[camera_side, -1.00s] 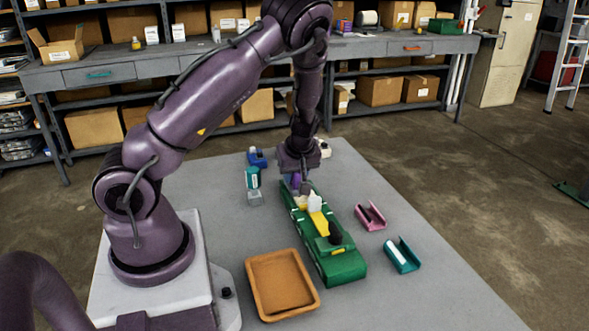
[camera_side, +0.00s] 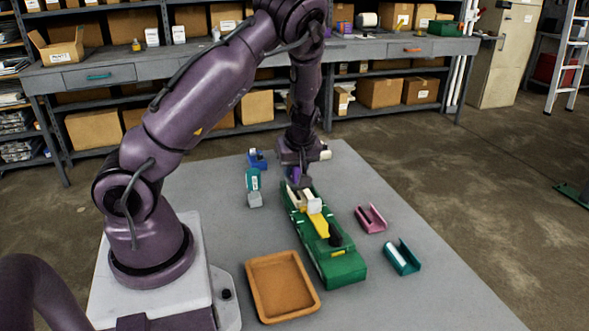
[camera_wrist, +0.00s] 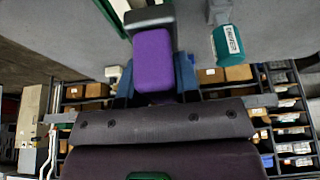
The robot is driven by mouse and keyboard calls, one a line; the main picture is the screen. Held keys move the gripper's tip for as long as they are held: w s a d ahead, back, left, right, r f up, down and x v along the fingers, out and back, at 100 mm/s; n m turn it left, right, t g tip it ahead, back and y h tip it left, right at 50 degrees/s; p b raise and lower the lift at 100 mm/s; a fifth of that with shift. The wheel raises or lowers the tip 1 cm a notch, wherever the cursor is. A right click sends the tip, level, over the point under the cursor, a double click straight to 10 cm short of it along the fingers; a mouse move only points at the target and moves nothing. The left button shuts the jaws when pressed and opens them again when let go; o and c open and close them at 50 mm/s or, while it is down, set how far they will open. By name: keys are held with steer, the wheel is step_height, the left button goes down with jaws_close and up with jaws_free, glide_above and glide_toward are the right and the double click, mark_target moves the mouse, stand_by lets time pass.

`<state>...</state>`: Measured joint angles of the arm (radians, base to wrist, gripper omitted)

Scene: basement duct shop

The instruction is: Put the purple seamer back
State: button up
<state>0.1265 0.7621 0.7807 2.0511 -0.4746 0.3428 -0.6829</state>
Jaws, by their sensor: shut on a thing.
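My gripper (camera_side: 296,180) is shut on the purple seamer (camera_wrist: 153,60), with a finger on each side of its purple handle in the wrist view. The seamer's grey head points to the top of that view, beside a green edge. In the side view, the purple handle (camera_side: 293,176) shows under my wrist, at the far end of the long green rack (camera_side: 343,268). The seamer's lower end is hard to make out there, and I cannot tell whether it touches the rack. White, yellow and black parts sit along the rack.
A teal-handled tool (camera_side: 253,180) and a blue item (camera_side: 257,159) are left of my gripper. A pink holder (camera_side: 370,218) and a teal holder (camera_side: 402,257) lie right of the rack. An orange tray (camera_side: 250,280) is at front left. The table's right front is clear.

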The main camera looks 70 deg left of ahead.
steer(key=shift+r, duration=1.25)
